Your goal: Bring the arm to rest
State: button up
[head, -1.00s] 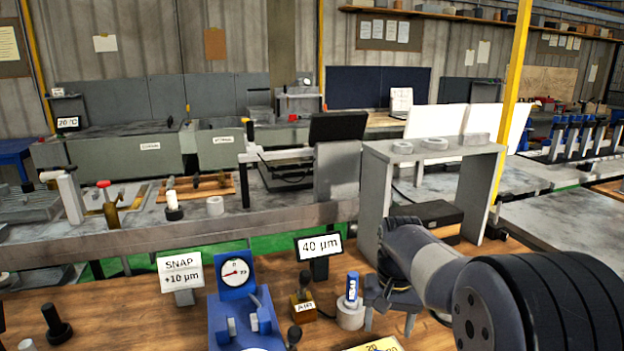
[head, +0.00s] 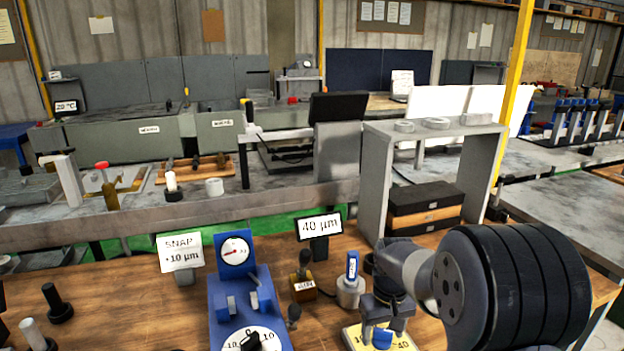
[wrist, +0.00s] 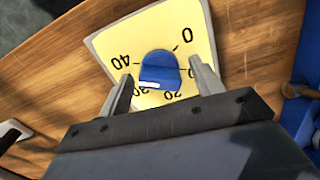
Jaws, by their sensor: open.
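My gripper (head: 384,325) is at the lower right of the head view, above a yellow dial plate (head: 352,337) with a blue knob (head: 382,338). In the wrist view the jaws (wrist: 163,95) are apart, one on each side of the blue knob (wrist: 158,70). Nothing is held between them. The knob's white mark points toward the lower numbers on the yellow plate (wrist: 150,32). I cannot tell the exact height of the fingertips over the plate.
Left of my gripper stand a blue gauge fixture (head: 222,310), a small brass-coloured block (head: 303,288) and a grey cylinder with a blue top (head: 351,285). Behind are a "40 µm" display (head: 319,227) and a grey arch (head: 372,190). Bare wood (head: 130,310) lies to the left.

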jog(key=n+b, duration=0.1)
jog(key=n, duration=0.3)
jog(key=shift+n, duration=0.4)
jog(key=n+b, duration=0.2)
jog(key=n, duration=0.1)
jog(key=shift+n, duration=0.4)
jog(key=n+b, duration=0.2)
jog(key=n, duration=0.2)
jog(key=shift+f+n, duration=0.1)
jog(key=shift+n, duration=0.3)
jog(key=n+b, duration=0.2)
jog(key=n, duration=0.1)
jog(key=shift+n+b, duration=0.45)
jog(key=shift+n, duration=0.25)
jog(key=shift+r, duration=0.2)
